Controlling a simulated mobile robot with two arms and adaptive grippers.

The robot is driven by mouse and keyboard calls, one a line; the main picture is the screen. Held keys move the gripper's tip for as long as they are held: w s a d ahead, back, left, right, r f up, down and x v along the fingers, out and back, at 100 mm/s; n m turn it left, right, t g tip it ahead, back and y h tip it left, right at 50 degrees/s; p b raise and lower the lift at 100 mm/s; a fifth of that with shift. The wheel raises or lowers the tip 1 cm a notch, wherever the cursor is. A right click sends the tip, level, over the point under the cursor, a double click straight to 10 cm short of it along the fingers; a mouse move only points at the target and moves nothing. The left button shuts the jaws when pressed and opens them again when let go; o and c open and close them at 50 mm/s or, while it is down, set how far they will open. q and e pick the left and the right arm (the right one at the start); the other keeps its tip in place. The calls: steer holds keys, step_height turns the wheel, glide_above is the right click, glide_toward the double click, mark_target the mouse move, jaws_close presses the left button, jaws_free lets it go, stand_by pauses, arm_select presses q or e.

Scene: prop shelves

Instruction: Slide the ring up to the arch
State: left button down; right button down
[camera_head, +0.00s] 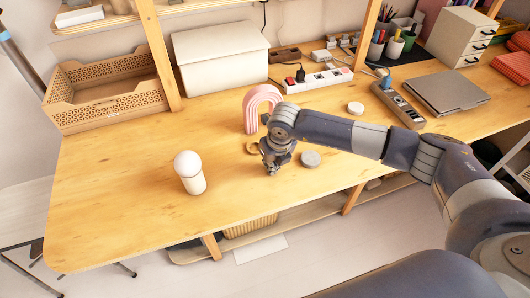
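The pink arch (250,108) stands upright on the wooden table, near the middle. A small gold-brown ring (252,148) lies flat on the table in front of the arch, apart from it. My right gripper (272,169) points down at the table just to the right of the ring. Whether it touches the ring I cannot tell, and its fingers are too small to show whether they are open or shut. My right wrist hides part of the arch's right side. My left gripper is not in view.
A grey disc (311,159) lies just right of my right gripper, and a white disc (355,108) farther back. A white round-topped lamp (190,172) stands to the left. A power strip (320,80) and a white box (221,60) are behind the arch.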

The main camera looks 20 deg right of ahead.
steer(key=shift+w+a+r, duration=0.2)
steer(key=shift+w, duration=0.5)
steer(key=shift+w+a+f, duration=0.1)
steer(key=shift+w+a, duration=0.05)
steer(key=shift+w, duration=0.65)
steer(key=shift+w+f+p, duration=0.1)
steer(key=shift+w+p, duration=0.2)
steer(key=shift+w, duration=0.1)
steer(key=shift+w+a+f+b, duration=0.1)
steer(key=shift+w+a+b, duration=0.05)
steer(key=shift+w+b, duration=0.6)
steer(key=shift+w+a+b, duration=0.1)
steer(key=shift+w+b, duration=0.25)
steer(key=shift+b, duration=0.25)
steer(key=shift+r, duration=0.2)
